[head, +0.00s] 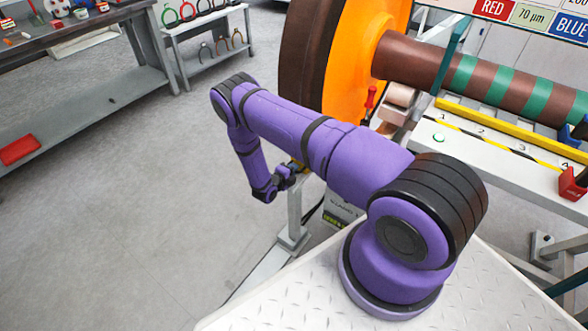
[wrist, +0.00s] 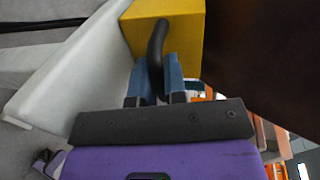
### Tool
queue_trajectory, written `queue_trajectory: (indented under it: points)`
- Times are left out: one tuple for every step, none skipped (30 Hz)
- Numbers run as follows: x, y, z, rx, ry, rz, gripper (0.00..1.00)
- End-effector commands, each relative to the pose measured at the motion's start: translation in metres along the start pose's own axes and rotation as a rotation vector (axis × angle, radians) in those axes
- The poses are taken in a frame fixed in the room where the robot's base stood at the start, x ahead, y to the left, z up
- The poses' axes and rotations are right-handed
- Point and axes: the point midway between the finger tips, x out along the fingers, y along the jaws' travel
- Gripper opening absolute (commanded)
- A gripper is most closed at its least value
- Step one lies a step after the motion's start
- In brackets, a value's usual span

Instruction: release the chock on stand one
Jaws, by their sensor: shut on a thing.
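The chock (wrist: 186,32) is a yellow block with a curved black handle (wrist: 157,38), seen in the wrist view. The block sits on a pale grey beam (wrist: 75,65), close beside the dark brown wheel (wrist: 260,50). My gripper (wrist: 157,68) has its two blue fingers shut on the black handle. In the head view my gripper (head: 284,181) is low beside the stand, under the wheel (head: 305,50). My own arm hides most of the chock there. I cannot tell whether the block touches the wheel.
The wheel has an orange face (head: 350,55) and a brown axle with green bands (head: 425,65). A pale gantry bench (head: 480,150) with a yellow rail stands at the right. A workbench (head: 85,30) is at the upper left. The grey floor (head: 130,220) at left is clear.

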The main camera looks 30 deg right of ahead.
Motion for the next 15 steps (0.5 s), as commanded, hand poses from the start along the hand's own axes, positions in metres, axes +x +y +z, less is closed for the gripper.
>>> queue_trajectory:
  points:
    - [-0.009, 0.003, 0.002, -0.002, -0.006, 0.002, 0.0]
    - [-0.014, 0.004, 0.002, -0.002, -0.006, 0.002, 0.0]
    - [-0.02, 0.005, 0.002, -0.002, -0.007, 0.002, 0.0]
    - [-0.025, 0.006, 0.002, -0.002, -0.007, 0.003, 0.0]
    - [-0.029, 0.007, 0.002, -0.001, -0.006, 0.002, 0.0]
    - [-0.035, 0.008, 0.002, -0.001, -0.007, 0.002, 0.0]
    - [-0.039, 0.009, 0.002, -0.001, -0.006, 0.002, 0.0]
    - [-0.042, 0.01, 0.002, -0.001, -0.006, 0.002, 0.0]
    - [-0.047, 0.011, 0.002, -0.001, -0.007, 0.002, 0.0]
    - [-0.049, 0.011, 0.002, 0.0, -0.005, 0.002, 0.0]
    - [-0.051, 0.012, 0.002, 0.0, -0.005, 0.002, 0.0]
    - [-0.054, 0.012, 0.002, 0.0, -0.005, 0.002, 0.0]
    - [-0.055, 0.013, 0.002, 0.0, -0.005, 0.002, 0.0]
    - [-0.056, 0.013, 0.001, 0.0, -0.005, 0.003, 0.0]
    - [-0.057, 0.013, 0.001, 0.0, -0.004, 0.003, 0.0]
